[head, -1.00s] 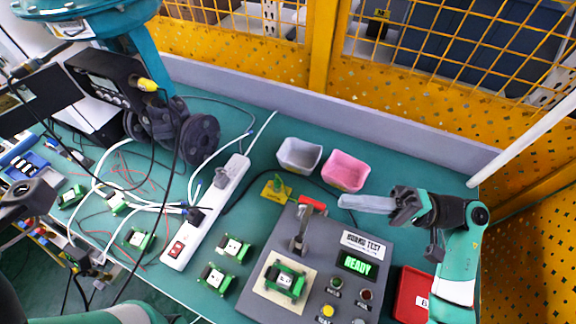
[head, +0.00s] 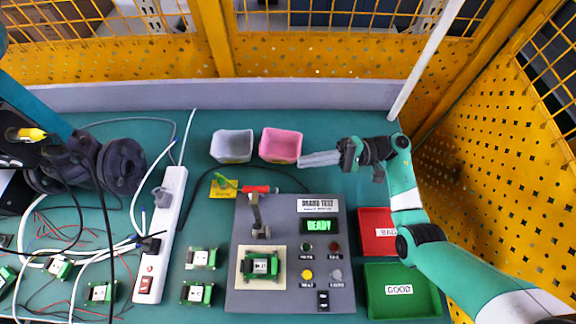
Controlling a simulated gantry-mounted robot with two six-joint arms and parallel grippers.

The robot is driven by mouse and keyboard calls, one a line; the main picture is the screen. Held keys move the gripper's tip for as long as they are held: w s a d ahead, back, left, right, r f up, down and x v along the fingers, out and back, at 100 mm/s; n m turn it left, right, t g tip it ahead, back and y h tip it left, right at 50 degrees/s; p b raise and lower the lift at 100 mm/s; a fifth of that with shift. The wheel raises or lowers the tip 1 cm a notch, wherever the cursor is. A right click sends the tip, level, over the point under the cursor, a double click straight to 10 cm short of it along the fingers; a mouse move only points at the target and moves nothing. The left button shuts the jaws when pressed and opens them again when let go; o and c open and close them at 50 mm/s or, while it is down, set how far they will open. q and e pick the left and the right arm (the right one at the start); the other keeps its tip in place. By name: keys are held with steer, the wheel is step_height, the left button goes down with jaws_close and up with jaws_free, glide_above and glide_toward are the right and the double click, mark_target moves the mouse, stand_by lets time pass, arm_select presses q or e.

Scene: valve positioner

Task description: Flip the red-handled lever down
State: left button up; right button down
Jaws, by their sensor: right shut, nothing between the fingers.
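The lever with the red handle (head: 258,189) stands up from the back part of the grey test box (head: 236,290). Its metal arm (head: 256,212) runs from the handle down toward a bracket on the box, above a green circuit board (head: 262,265) on a pale pad. My right gripper (head: 302,161) comes in from the right with its fingers shut and empty. Its fingertips point left, behind and to the right of the red handle in the picture, clear of it. My left gripper is not in view.
A grey bin (head: 232,146) and a pink bin (head: 281,145) stand just left of my right fingertips. A red tray (head: 372,222) and a green tray (head: 404,291) lie right of the box. A white power strip (head: 174,207) and cables lie left.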

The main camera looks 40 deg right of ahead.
mark_target(258, 216)
steer(key=w+a+r+p, duration=0.1)
steer(key=a+r+p, duration=0.1)
steer(key=a, duration=0.8)
steer(key=shift+w+a+r+p, duration=0.15)
steer(key=shift+w+a+p, duration=0.15)
steer(key=shift+p, duration=0.3)
